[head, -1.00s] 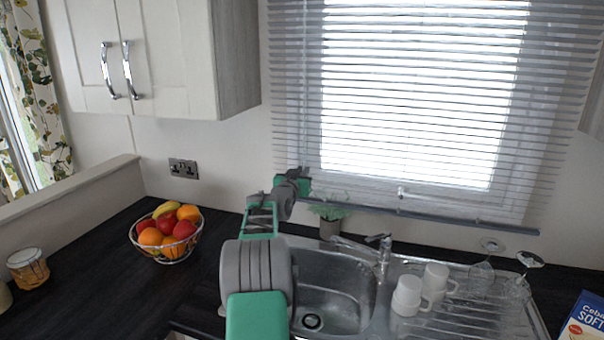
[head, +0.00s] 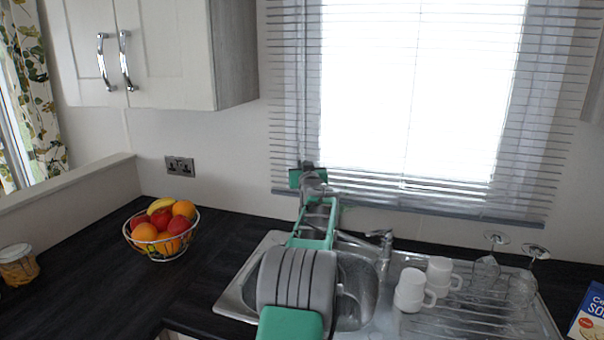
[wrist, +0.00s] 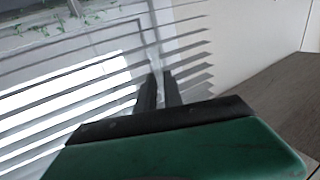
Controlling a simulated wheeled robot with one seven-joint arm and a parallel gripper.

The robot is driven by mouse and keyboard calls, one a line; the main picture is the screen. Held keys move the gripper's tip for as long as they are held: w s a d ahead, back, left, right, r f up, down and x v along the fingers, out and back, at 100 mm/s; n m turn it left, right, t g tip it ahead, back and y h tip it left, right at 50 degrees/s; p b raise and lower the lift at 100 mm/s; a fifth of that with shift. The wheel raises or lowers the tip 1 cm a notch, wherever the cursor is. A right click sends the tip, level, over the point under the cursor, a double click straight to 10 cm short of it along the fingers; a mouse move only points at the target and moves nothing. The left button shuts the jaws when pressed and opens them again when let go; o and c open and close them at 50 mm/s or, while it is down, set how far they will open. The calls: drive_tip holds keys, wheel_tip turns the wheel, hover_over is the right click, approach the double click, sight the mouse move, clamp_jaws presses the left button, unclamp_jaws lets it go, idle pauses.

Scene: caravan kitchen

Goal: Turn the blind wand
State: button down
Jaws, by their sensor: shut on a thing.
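The window blind (head: 420,110) hangs over the bright window above the sink. Its slats show as thin lines with wide bright gaps in the head view, and it also fills much of the wrist view (wrist: 70,95). My gripper (head: 306,170) is at the blind's lower left; the wrist view shows its two dark fingers (wrist: 160,82) close together in front of the slats. They are shut on the thin, pale blind wand (wrist: 156,62), which is hard to make out against the slats. In the head view my arm hides the wand.
Below stand the sink (head: 262,262), the tap (head: 384,245), white mugs (head: 412,290) and upturned glasses (head: 486,268). A fruit bowl (head: 163,240) is on the dark worktop to the left. A wall cupboard (head: 170,50) hangs at upper left.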

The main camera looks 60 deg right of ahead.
drive_tip(key=shift+s+n+t+y, duration=0.1)
drive_tip(key=shift+n+t+y, duration=0.3)
drive_tip(key=shift+n+t, duration=0.15)
drive_tip(key=shift+r+t, duration=0.1)
drive_tip(key=shift+t, duration=0.15)
drive_tip(key=c, duration=1.5)
unclamp_jaws()
drive_tip(key=b+v, duration=0.3)
drive_tip(key=v, duration=0.4)
drive_tip(key=shift+s+a, duration=0.25)
